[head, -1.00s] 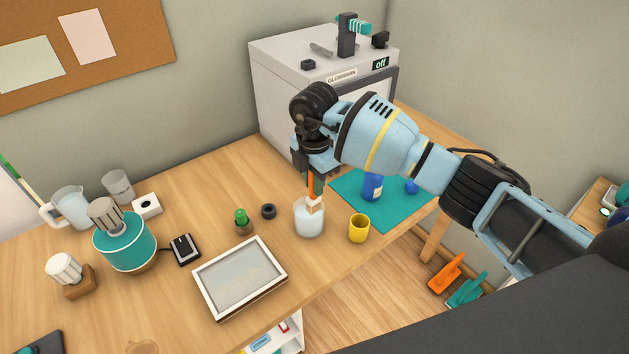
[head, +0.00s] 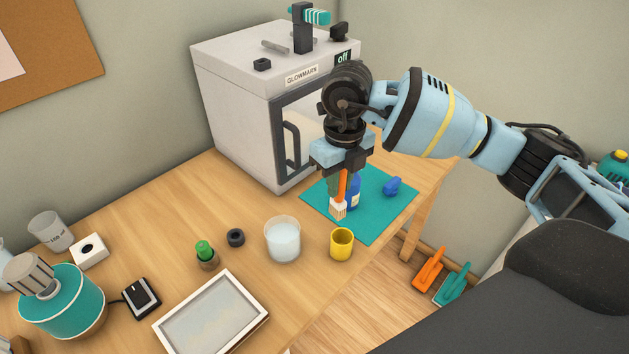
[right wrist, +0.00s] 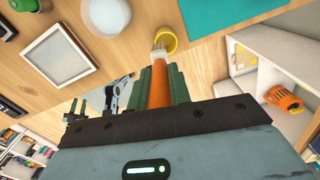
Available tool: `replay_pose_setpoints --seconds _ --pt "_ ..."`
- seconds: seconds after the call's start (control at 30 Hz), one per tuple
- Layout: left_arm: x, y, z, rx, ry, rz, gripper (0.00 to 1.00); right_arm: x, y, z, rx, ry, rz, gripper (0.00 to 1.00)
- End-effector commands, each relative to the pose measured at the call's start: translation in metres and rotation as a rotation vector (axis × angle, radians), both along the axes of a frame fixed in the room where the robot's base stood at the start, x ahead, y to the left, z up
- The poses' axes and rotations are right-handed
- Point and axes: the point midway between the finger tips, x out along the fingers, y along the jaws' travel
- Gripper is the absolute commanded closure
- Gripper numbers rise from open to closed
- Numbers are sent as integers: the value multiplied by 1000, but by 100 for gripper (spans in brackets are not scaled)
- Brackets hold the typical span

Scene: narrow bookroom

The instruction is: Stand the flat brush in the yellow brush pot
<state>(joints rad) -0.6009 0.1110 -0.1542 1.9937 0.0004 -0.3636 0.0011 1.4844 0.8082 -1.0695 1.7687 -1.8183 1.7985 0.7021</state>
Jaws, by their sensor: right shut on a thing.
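The flat brush (head: 338,209) has an orange handle and pale bristles pointing down. My right gripper (head: 341,182) is shut on its handle and holds it upright above the teal mat. The yellow brush pot (head: 342,244) stands on the table near its front edge, below and slightly in front of the bristles. In the right wrist view the brush (right wrist: 159,75) extends from the fingers (right wrist: 160,88), with its bristle end overlapping the pot (right wrist: 165,38). The brush is apart from the pot in the head view.
A glass jar of pale liquid (head: 282,240) stands just left of the pot. A grey kiln-like box (head: 250,100) stands behind. A white-framed tray (head: 212,318) lies front left.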

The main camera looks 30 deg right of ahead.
Motion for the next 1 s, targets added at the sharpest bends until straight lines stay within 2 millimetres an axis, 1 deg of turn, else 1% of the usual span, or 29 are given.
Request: replay_pose_setpoints --seconds 0.03,0.1,0.27,0.47,0.63,1.0 --pt "-4 0 -5 0 9 0 64 -4 -5 -2 -3 2 52 100" --pt "-5 0 -7 -1 12 0 64 -8 -8 -1 -5 3 114 100" --pt "-6 0 -8 -1 13 0 64 -13 -11 2 -7 2 186 100" --pt "-6 0 -7 -1 13 0 64 -14 -12 3 -7 1 195 100" --pt "-8 0 -10 -1 19 1 64 -14 -12 -1 -7 2 193 100" --pt "-19 0 -26 1 50 -1 64 -14 -12 -23 -6 5 191 100"
